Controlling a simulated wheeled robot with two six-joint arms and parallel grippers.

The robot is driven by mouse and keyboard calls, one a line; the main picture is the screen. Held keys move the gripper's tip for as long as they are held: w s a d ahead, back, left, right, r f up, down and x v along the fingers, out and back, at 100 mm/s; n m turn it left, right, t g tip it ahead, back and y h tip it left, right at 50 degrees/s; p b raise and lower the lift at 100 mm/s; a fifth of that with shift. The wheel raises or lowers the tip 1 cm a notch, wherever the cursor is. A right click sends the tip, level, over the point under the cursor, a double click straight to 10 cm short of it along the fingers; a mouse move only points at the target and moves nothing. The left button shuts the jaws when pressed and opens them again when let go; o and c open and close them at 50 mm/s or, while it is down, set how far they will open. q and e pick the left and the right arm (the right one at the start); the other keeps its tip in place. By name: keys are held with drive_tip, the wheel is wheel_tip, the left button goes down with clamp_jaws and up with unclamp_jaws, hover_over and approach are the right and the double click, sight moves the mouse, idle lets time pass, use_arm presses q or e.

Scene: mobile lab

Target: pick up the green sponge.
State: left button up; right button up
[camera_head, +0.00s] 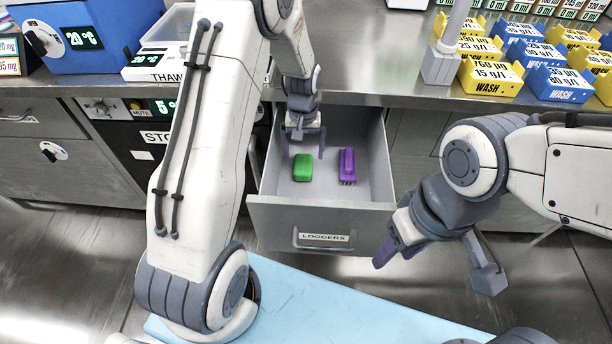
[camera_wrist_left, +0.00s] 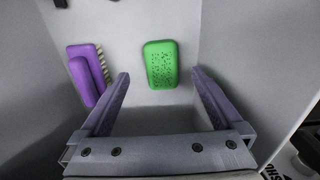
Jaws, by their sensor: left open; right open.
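The green sponge (camera_head: 303,167) lies flat in the open drawer (camera_head: 318,215), left of a purple brush (camera_head: 347,166). The sponge also shows in the left wrist view (camera_wrist_left: 161,64), with dark pores on its top. My left gripper (camera_head: 304,151) reaches down into the drawer, open and empty. In the left wrist view its fingers (camera_wrist_left: 158,88) are spread wide, and the sponge lies between and beyond their tips, not visibly touched. My right gripper (camera_head: 432,258) is open and empty, in front of the drawer to the right.
The brush (camera_wrist_left: 88,75) lies close beside the left finger in the left wrist view. The drawer walls stand around the left gripper. The steel counter (camera_head: 370,75) overhangs the drawer's back. Yellow and blue WASH boxes (camera_head: 490,77) stand on it at right; a blue device (camera_head: 95,35) stands left.

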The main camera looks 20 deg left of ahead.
sight(303, 167)
use_arm(q)
wheel_tip(303, 167, down, 8)
drive_tip(key=shift+a+r+b, duration=0.1)
drive_tip(key=shift+b, duration=0.7)
drive_tip(key=c, duration=1.4)
